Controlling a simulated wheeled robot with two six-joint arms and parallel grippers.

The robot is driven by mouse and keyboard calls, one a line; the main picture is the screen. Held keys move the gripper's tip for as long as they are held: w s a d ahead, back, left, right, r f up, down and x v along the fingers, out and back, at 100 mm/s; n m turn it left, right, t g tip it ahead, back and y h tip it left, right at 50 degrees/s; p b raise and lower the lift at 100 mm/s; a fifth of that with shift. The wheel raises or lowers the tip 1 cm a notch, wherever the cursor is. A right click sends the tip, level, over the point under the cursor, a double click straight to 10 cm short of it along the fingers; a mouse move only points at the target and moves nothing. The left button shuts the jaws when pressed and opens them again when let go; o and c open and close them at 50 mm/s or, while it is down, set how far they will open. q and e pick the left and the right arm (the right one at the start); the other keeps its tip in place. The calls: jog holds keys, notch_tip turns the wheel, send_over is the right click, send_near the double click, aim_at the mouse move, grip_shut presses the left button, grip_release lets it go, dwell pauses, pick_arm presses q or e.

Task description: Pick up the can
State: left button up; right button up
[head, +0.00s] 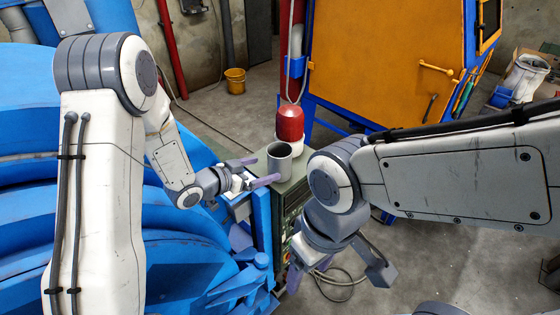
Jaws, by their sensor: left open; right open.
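The can (280,162) is a grey open-topped cylinder. It stands upright on a green control cabinet (297,187). My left gripper (267,169) reaches in from the left with its purple fingers spread. The fingertips are at the can's left side, one toward the back and one toward the front. I cannot tell whether they touch it. My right gripper (338,278) hangs lower, in front of and to the right of the can. Its jaws are apart and empty, and my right arm partly hides it.
A red beacon lamp (290,124) stands just behind the can. A large blue machine (200,255) fills the left. An orange cabinet (385,60) with a blue frame stands behind. A yellow bucket (235,80) is on the floor. Cables (340,283) lie below the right gripper.

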aim_at(271, 166)
pick_arm(q)
jog(key=shift+x, duration=1)
jog(key=shift+w+d+p, duration=0.35)
jog(key=shift+d+p, duration=0.2)
jog(key=shift+p, duration=0.15)
jog(key=p+x, duration=0.2)
jog(key=x, duration=0.1)
jog(key=shift+w+d, duration=0.1)
jog(key=shift+d, duration=0.15)
jog(key=shift+w+d+f, duration=0.2)
jog(key=shift+w+f, duration=0.05)
jog(key=shift+f, duration=0.05)
jog(key=c, duration=1.4)
